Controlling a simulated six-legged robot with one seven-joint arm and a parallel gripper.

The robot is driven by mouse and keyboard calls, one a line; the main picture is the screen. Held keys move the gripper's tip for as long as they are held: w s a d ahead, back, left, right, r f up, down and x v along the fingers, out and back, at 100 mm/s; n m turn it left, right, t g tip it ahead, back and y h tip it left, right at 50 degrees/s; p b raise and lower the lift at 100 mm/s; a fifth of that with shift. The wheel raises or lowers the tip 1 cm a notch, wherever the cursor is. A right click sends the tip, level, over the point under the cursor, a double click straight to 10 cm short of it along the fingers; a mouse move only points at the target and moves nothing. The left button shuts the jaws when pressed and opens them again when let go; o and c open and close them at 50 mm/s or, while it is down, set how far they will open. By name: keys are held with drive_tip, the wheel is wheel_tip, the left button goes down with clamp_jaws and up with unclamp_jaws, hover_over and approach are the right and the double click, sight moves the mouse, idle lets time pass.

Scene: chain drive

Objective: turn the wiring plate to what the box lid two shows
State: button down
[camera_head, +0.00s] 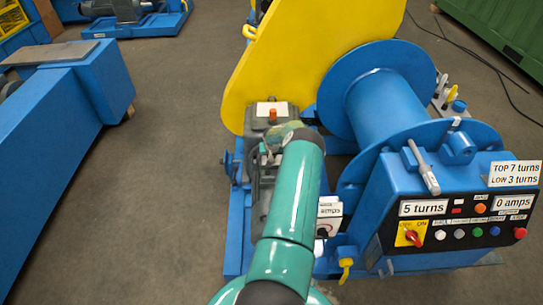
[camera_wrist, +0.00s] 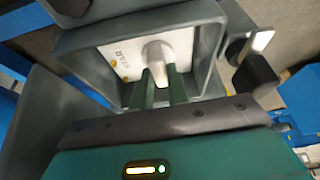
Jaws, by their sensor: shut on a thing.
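The wiring plate (camera_wrist: 121,62) is a white plate inside an open grey terminal box (camera_wrist: 210,45) in the wrist view. It has brass-coloured studs and small lettering, upside down, that seems to read STAR. A pale raised grip (camera_wrist: 158,48) stands out from its middle. My gripper (camera_wrist: 159,80) reaches into the box with its two green fingers shut on this grip. In the head view, my arm covers most of the box and the plate. A small white card with a red mark (camera_head: 272,109) shows just beyond my gripper; I cannot tell whether it is a box lid.
A blue winch drum (camera_head: 385,108) and a yellow guard (camera_head: 290,50) stand beyond my arm. A control panel (camera_head: 455,222) at right reads 5 turns and 0 amps; its sign (camera_head: 514,174) reads TOP 7 turns, LOW 3 turns. A black knob (camera_wrist: 255,75) sits beside the box.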

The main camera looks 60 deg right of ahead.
drive_tip(key=shift+n, duration=0.5)
drive_tip(key=c, duration=1.4)
unclamp_jaws()
drive_tip(key=shift+o, duration=0.2)
drive_tip(key=shift+m, duration=0.4)
drive_tip(key=shift+m, duration=0.3)
drive_tip(key=w+v, duration=0.1)
drive_tip(key=v, duration=1.3)
drive_tip(key=w+a+r+n, duration=0.2)
drive_tip(key=w+a+r, duration=0.7)
drive_tip(key=r, duration=0.3)
drive_tip(key=shift+a+r+n, duration=0.25)
drive_tip(key=shift+r+n, duration=0.05)
drive_tip(key=shift+r, duration=0.05)
